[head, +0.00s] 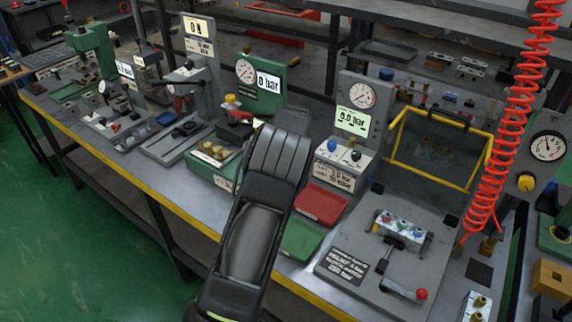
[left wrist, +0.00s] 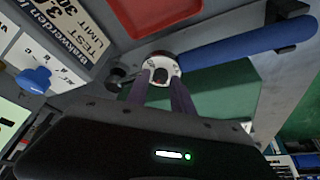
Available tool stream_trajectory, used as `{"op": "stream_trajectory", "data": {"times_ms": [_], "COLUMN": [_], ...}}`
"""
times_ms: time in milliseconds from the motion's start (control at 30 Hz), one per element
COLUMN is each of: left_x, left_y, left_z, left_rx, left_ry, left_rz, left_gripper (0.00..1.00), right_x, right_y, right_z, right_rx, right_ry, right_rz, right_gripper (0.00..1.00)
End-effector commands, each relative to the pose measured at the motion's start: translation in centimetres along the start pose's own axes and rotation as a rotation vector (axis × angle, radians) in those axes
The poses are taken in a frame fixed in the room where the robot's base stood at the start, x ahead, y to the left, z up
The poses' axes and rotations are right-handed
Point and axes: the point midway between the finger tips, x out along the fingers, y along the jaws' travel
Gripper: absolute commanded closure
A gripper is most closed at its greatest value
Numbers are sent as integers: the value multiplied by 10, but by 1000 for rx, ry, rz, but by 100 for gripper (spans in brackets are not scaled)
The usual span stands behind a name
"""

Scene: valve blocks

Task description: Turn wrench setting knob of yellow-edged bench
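The yellow-edged bench (head: 184,207) runs diagonally through the head view. My left arm reaches over its middle and hides the wrench there. My right gripper is in neither view.
A red tray (head: 322,204) and a green tray (head: 301,239) lie right of my arm. A gauge stand (head: 360,99), a yellow-framed case (head: 440,150) and a red coiled hose (head: 507,120) stand further right.

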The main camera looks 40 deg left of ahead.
Motion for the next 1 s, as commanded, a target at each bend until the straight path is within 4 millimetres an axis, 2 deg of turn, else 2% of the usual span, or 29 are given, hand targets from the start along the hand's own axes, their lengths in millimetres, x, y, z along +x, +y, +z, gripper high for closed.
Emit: {"op": "stream_trajectory", "data": {"times_ms": [367,800,1000], "left_x": [-6,-69,-78], "left_y": [1,1,0], "left_z": [0,0,0], "left_rx": [1,1,0], "left_ry": [0,1,-1], "left_rz": [2,2,0], "left_gripper": [71,71,71], "right_x": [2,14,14], "right_y": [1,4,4], "right_z": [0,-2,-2], "right_rx": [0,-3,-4], "right_ry": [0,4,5], "right_rz": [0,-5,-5], "right_gripper": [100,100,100]}}
